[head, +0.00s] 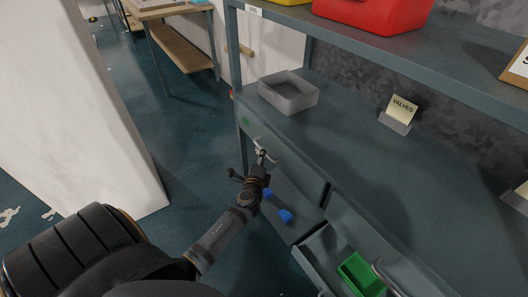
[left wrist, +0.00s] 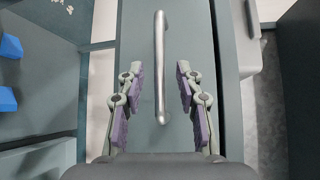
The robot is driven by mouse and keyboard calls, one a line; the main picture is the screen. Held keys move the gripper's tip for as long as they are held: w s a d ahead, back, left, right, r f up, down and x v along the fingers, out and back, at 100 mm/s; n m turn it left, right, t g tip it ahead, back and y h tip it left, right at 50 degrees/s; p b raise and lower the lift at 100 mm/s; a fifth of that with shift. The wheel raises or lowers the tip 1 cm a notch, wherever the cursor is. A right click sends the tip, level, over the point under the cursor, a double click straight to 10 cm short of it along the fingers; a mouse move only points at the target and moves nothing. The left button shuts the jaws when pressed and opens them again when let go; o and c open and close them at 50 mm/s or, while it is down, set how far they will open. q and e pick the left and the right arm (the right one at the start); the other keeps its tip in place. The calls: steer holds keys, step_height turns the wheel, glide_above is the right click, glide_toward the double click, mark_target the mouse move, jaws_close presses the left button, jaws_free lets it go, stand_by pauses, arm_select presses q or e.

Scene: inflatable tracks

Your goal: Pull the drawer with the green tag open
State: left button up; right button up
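The drawer with the green tag (head: 246,121) is in the upper left of the grey workbench front, and it looks closed. Its metal bar handle (left wrist: 160,70) runs lengthwise up the middle of the left wrist view. My left gripper (head: 262,152) is at this drawer's front in the head view. Its fingers (left wrist: 158,90) are open, one on each side of the handle in the left wrist view, with gaps on both sides. I cannot tell how deep the handle sits between them. The gripper hides most of the handle in the head view. My right gripper is not in view.
Another drawer (head: 318,258) stands open at lower right with a green bin (head: 360,273) in it. Blue objects (head: 285,215) show below the tagged drawer. A grey bin (head: 288,92) and a VALVES sign (head: 402,106) stand on the bench. A white block (head: 85,90) stands at left, with floor between.

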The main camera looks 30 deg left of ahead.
arm_select(q)
steer(key=shift+x, duration=2)
steer(key=shift+c, duration=0.2)
jaws_close()
